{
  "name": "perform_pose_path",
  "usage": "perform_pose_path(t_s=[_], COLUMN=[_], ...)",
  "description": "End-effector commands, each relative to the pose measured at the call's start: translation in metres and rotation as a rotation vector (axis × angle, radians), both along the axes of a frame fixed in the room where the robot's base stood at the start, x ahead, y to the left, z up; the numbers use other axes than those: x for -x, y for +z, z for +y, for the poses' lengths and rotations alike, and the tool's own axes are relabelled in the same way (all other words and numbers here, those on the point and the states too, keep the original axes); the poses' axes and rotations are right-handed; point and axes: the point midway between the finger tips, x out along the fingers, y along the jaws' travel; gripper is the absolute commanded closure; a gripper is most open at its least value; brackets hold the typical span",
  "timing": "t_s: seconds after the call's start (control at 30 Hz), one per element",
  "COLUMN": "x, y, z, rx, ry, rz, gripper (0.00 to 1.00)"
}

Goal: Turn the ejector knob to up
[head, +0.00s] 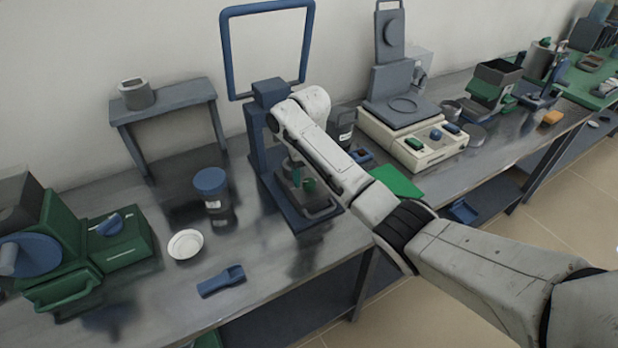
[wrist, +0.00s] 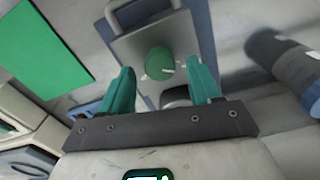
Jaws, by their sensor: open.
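The ejector knob is a round green knob (wrist: 159,61) on a grey plate of the blue press. A white line on it points toward the lower right in the wrist view, and pale marks show on the plate beside it. In the head view the knob (head: 309,184) shows small at the front of the press (head: 259,140), partly hidden by my arm. My gripper (wrist: 162,70) is open, with one teal finger on each side of the knob in the picture. I cannot tell whether the fingers touch it. In the head view, my gripper (head: 297,177) is mostly hidden.
The press has a tall blue frame handle (head: 225,55). To its left stand a blue-lidded jar (head: 212,190), a white dish (head: 186,245) and a blue scoop (head: 221,281). To its right are a green mat (head: 397,181) and a cream instrument (head: 420,150).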

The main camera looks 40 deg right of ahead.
Motion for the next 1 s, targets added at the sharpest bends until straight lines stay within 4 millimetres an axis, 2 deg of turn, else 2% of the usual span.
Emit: perform_pose_path(t_s=[0.13,0.4,1.0], x=[0.0000,0.0000,0.0001], y=[-0.0070,-0.0082,-0.0080], z=[-0.0001,0.0001,0.0001], rx=[0.000,0.000,0.000], ry=[0.000,0.000,0.000], rz=[-0.001,-0.001,-0.001], gripper=[0.37,0.37,0.93])
